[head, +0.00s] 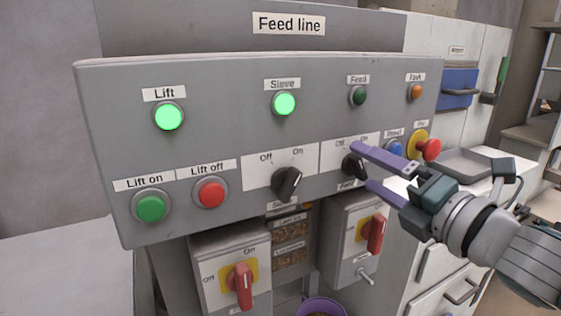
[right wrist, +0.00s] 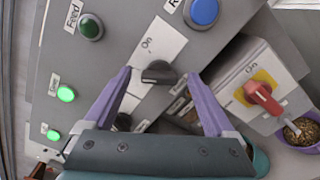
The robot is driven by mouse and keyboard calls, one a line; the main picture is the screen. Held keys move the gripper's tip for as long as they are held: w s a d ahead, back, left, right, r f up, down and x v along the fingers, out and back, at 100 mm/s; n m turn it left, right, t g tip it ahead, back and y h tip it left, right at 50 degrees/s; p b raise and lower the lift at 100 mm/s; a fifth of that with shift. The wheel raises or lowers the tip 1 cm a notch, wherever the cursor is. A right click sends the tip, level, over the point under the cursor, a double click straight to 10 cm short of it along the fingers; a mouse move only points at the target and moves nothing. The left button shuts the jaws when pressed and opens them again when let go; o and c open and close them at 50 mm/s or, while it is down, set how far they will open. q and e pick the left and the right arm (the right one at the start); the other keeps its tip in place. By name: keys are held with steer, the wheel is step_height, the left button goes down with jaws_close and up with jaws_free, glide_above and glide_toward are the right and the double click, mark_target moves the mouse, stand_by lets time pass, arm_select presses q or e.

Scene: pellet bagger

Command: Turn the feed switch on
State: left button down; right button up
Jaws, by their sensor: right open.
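The feed switch (head: 355,167) is a black rotary knob on a white plate at the lower right of the grey panel, marked Off and On. In the head view its handle slants from upper left to lower right, seemingly towards Off. My right gripper (head: 360,165) is open, with its two purple fingers on either side of the knob. The right wrist view shows the knob (right wrist: 159,73) between the fingertips, with a gap on both sides. The feed lamp (head: 357,96) above is dark green and unlit. My left gripper is not in view.
The lift lamp (head: 168,116) and sieve lamp (head: 284,104) glow green. The sieve switch (head: 287,183) sits left of the feed switch. A blue button (head: 394,148) and a red emergency knob (head: 428,149) are close on the right. Red-handled isolators (head: 376,234) stand below.

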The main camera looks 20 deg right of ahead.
steer(key=shift+w, duration=0.6)
steer(key=c, duration=1.4)
